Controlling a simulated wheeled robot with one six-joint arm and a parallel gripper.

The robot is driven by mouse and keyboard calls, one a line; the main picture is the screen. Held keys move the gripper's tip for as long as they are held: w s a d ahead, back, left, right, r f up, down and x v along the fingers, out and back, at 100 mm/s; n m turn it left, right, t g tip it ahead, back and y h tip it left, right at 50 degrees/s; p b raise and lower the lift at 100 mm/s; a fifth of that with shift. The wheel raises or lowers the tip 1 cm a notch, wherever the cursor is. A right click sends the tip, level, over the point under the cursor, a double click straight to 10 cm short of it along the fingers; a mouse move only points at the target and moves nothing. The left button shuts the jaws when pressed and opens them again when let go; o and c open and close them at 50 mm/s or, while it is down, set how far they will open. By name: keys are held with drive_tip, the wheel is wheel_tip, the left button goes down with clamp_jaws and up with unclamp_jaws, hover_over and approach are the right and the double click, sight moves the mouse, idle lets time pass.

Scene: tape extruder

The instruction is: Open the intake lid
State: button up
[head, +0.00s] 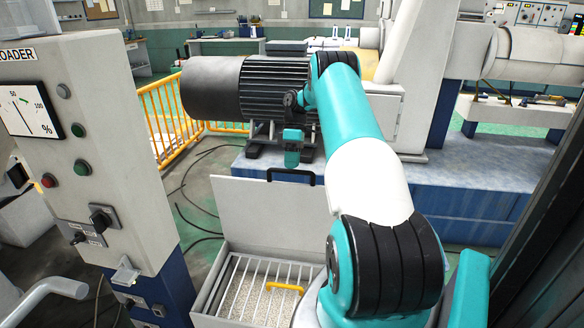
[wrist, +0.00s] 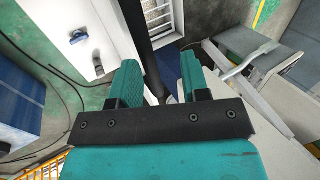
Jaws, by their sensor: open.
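The intake box (head: 207,300) stands low in front of me in the head view. Its pale lid (head: 262,215) stands raised along the back edge, and the box mouth is uncovered. A black handle (head: 291,172) is on the lid's upper edge. My gripper (head: 291,164) is at the lid's top, right by this handle; I cannot tell whether they touch. In the wrist view its two teal fingers (wrist: 158,84) are apart, with a dark bar showing between them. Inside the box a white grate (head: 245,285) with a yellow handle (head: 285,287) covers pale pellets. The grate also shows in the wrist view (wrist: 158,14).
The loader cabinet (head: 112,150) with dial and switches stands close on the left. A black-finned motor (head: 262,90) sits behind my gripper, on a blue base (head: 470,195). A yellow railing (head: 165,125) is at the back left. Dark cables lie on the floor.

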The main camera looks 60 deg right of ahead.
wheel_tip(320, 180, up, 16)
drive_tip(key=p, duration=1.4)
drive_tip(key=shift+r, duration=0.25)
drive_tip(key=w+a+r, duration=0.2)
drive_tip(key=a+r, duration=0.2)
drive_tip(key=a, duration=0.5)
drive_tip(key=w+a+r+h+b, duration=0.15)
drive_tip(key=a+r, duration=0.25)
drive_tip(key=a, duration=0.4)
drive_tip(key=w+a+r+y, duration=0.1)
drive_tip(key=w+a+r, duration=0.25)
drive_tip(key=a, duration=0.55)
drive_tip(key=s+a+r+n+t, duration=0.1)
drive_tip(key=s+a+r, duration=0.1)
drive_tip(key=s+a, duration=0.45)
drive_tip(key=s+a+r, duration=0.2)
drive_tip(key=s+a, duration=0.2)
drive_tip(key=a, duration=0.6)
drive_tip(key=s+a+f+b, duration=0.1)
drive_tip(key=s+a, duration=0.3)
drive_tip(key=s, duration=0.4)
drive_tip(key=s+a+f+n+t, duration=0.1)
drive_tip(key=s+a, duration=0.3)
drive_tip(key=s, duration=0.4)
drive_tip(key=shift+b, duration=0.35)
drive_tip(key=shift+s+a+r+h, duration=0.1)
drive_tip(key=shift+a+h, duration=0.05)
drive_tip(key=shift+h, duration=0.1)
